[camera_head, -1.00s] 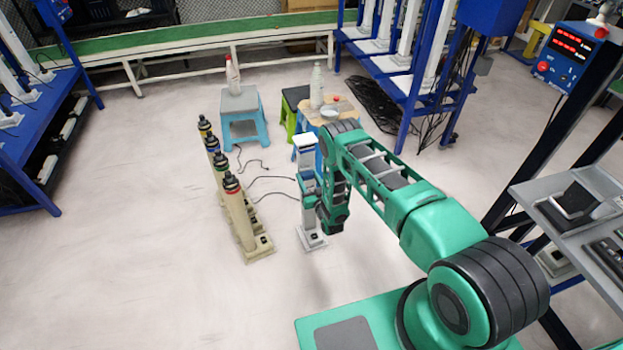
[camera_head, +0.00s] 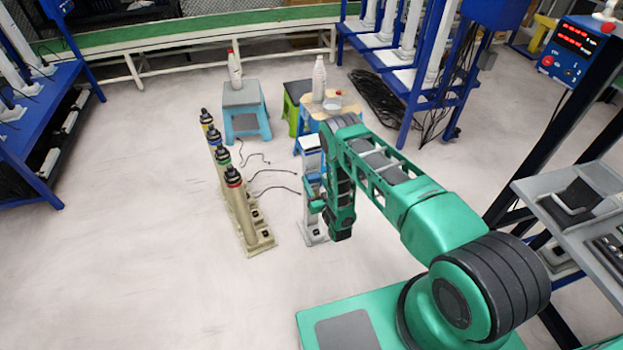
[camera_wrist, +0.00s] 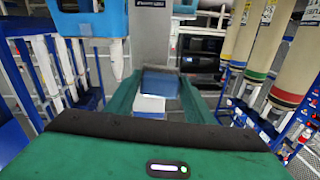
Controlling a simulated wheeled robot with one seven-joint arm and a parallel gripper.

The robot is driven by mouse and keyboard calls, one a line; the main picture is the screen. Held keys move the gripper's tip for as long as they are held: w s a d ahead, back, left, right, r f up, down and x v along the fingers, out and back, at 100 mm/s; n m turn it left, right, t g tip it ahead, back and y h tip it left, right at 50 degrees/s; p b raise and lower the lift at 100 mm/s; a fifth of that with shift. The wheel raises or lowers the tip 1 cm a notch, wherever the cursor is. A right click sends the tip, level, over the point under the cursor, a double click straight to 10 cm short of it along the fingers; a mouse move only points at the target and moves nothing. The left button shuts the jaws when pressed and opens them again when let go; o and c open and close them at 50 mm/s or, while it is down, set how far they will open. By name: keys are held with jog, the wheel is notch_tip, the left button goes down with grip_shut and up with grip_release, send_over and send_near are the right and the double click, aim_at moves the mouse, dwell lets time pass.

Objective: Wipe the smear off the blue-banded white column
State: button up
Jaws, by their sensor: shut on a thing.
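The blue-banded white column (camera_head: 310,143) stands upright on a pale base, left of my forearm. My arm hides part of it. My gripper (camera_head: 317,206) is at its lower front; I cannot tell from the head view whether it touches. In the wrist view the grey-white column shaft (camera_wrist: 155,45) runs ahead, with a blue band (camera_wrist: 160,82) near the fingers. My gripper (camera_wrist: 152,102) also shows there, its green fingers shut on a small white-and-blue block (camera_wrist: 150,104). I cannot make out the smear in either view.
Several beige posts with coloured bands (camera_head: 240,205) stand in a row left of the column, with dark cables (camera_head: 275,190) on the floor between. A blue stool (camera_head: 245,112) and a small table with a bottle (camera_head: 319,78) stand behind. The front left floor is clear.

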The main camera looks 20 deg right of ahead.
aim_at(318, 167)
jog(key=shift+s, duration=0.35)
jog(key=shift+s+d, duration=0.2)
jog(key=shift+s, duration=1.3)
jog(key=shift+w, duration=0.2)
jog(key=shift+w+a+r, duration=0.1)
jog(key=shift+w+r, duration=0.25)
jog(key=shift+w, duration=0.45)
jog(key=shift+w+a+r, duration=0.1)
jog(key=shift+w+r, duration=0.2)
jog(key=shift+w, duration=0.5)
jog(key=shift+w+a, duration=0.2)
jog(key=shift+w, duration=2)
jog(key=shift+d, duration=0.1)
jog(key=shift+w+d, duration=0.2)
jog(key=shift+d, duration=0.75)
jog(key=shift+w+d, duration=0.2)
jog(key=shift+d, duration=0.75)
